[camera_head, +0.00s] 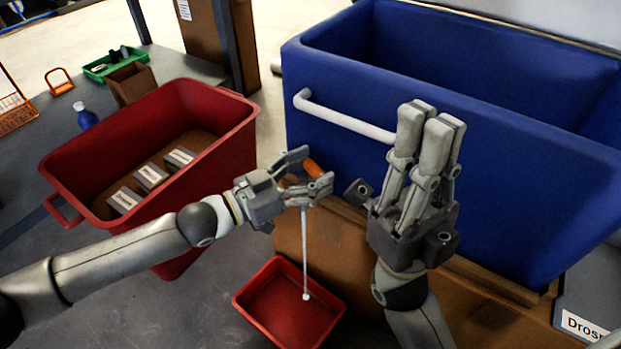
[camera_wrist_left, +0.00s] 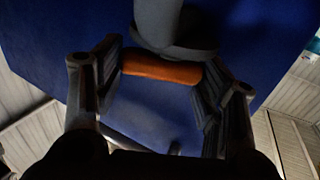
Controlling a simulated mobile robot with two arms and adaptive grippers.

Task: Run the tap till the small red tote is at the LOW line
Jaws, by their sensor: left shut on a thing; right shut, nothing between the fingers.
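The small red tote (camera_head: 262,317) stands on the floor, low in the middle of the head view. A thin pale stream (camera_head: 304,250) runs down into it and ends in a white spot. No LOW line or clear water level can be made out. My left gripper (camera_head: 309,170) is shut on the orange tap handle (camera_head: 312,168), at the front of the blue tank. The left wrist view shows the orange handle (camera_wrist_left: 161,69) between the fingers, beside a grey cylindrical part (camera_wrist_left: 160,22). My right gripper (camera_head: 426,112) is shut and empty, raised before the blue tank.
The large blue tank (camera_head: 470,125) with a white rail (camera_head: 340,118) fills the right, on a brown base (camera_head: 345,250). A large red tub (camera_head: 205,130) with several grey labelled boxes stands left. A blue bottle (camera_head: 86,116) and green tray (camera_head: 115,62) lie behind.

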